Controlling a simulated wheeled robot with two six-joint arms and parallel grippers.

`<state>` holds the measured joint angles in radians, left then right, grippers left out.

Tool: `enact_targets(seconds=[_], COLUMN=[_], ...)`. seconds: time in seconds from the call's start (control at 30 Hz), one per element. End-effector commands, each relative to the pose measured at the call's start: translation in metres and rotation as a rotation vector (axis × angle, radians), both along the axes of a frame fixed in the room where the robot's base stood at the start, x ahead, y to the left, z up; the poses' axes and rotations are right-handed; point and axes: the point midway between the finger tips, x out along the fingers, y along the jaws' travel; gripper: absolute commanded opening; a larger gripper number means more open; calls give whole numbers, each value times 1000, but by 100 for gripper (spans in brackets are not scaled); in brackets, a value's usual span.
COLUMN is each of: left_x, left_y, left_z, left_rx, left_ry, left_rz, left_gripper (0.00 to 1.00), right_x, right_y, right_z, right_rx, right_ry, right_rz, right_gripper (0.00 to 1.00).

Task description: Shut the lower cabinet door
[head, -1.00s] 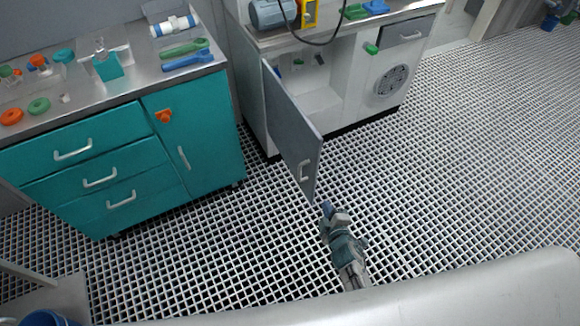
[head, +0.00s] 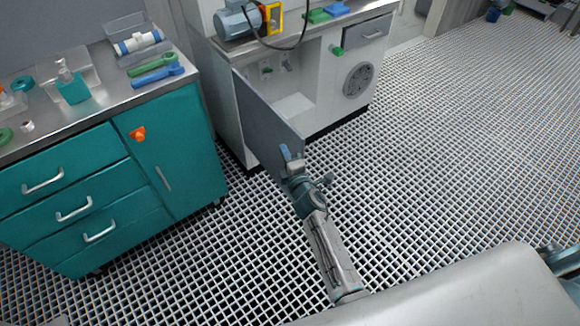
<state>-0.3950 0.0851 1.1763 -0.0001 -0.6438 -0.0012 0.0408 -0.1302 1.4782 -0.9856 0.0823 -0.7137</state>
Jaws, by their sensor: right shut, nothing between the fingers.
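The lower cabinet door (head: 264,122) is a grey panel on the white cabinet under the bench. It stands wide open, hinged at the left of the opening and swung out towards me. My right gripper (head: 290,154) is shut and empty, at the door's free edge. It overlaps that edge in the head view and hides the door handle. I cannot tell whether it touches the door. The cabinet opening (head: 292,106) shows a pale interior. My left gripper is not in view.
A teal drawer cabinet (head: 188,140) stands to the left, with bottles and tools on top. On the white bench are a motor (head: 238,20) and a cable. A round vent (head: 359,80) is right of the opening. The grated floor (head: 430,150) is clear to the right.

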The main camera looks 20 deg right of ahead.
Motion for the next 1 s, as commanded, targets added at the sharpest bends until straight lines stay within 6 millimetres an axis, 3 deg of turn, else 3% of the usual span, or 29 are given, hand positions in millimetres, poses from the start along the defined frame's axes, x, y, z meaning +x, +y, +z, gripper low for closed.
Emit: enact_targets(seconds=[0.03, 0.2, 0.77, 1.0], left_x=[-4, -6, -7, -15], left_y=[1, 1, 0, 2], left_z=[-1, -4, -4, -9], left_rx=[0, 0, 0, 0], left_ry=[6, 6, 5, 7], left_rz=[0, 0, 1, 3], left_gripper=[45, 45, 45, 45], right_x=[1, 6, 8, 11], right_y=[-12, -29, -36, -53], right_z=[-1, -1, -1, 0], right_rx=[-10, -5, -4, -7], right_ry=[2, 3, 3, 2], right_rz=[-1, -1, 2, 33], right_gripper=[0, 0, 0, 0])
